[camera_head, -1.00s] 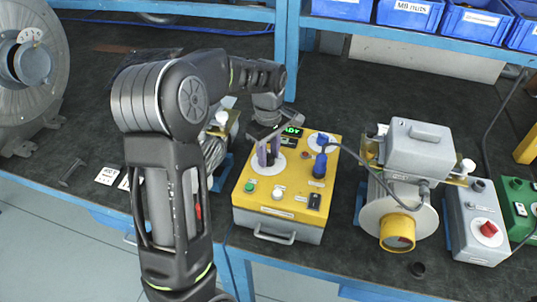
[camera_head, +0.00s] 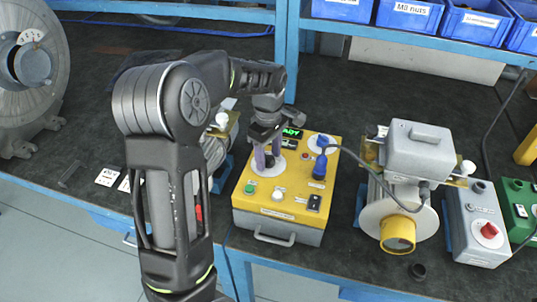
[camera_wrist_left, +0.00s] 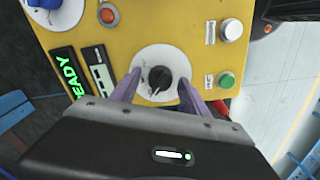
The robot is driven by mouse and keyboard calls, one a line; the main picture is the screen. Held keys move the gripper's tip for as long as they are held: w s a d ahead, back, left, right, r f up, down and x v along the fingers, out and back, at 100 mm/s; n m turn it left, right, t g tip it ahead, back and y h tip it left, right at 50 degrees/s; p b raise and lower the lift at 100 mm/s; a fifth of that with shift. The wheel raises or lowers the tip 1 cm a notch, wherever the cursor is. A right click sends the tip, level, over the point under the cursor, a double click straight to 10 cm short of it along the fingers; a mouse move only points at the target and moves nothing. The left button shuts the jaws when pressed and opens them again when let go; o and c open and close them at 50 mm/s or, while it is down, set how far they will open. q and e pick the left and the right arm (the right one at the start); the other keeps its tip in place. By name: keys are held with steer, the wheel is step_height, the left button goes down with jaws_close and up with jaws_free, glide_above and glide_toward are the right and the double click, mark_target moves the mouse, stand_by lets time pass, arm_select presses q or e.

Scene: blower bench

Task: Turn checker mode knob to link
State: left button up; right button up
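The checker is a yellow-topped box (camera_head: 283,203) on the bench in the head view. Its black mode knob (camera_wrist_left: 159,79) sits on a white round dial (camera_wrist_left: 166,60) in the left wrist view, with a light pointer mark towards its lower left. My left gripper (camera_wrist_left: 158,85) is open, its purple fingers on either side of the knob with gaps visible. In the head view my left gripper (camera_head: 267,158) is over the dial and partly hides it. The dial's lettering is too small to read. My right gripper is not in view.
The checker also carries a green button (camera_head: 249,187), a white button (camera_head: 277,193), a blue plug (camera_head: 320,165) with a cable and a lit READY display (camera_head: 292,133). A grey motor unit (camera_head: 418,150) stands to the right. Blue bins (camera_head: 409,13) line the back shelf.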

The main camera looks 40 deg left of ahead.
mark_target(268, 156)
arm_select(q)
step_height(268, 156, up, 8)
steer(key=shift+f+b, duration=0.1)
steer(key=shift+b, duration=0.3)
stand_by(0.3)
steer(key=shift+f, duration=0.1)
stand_by(0.4)
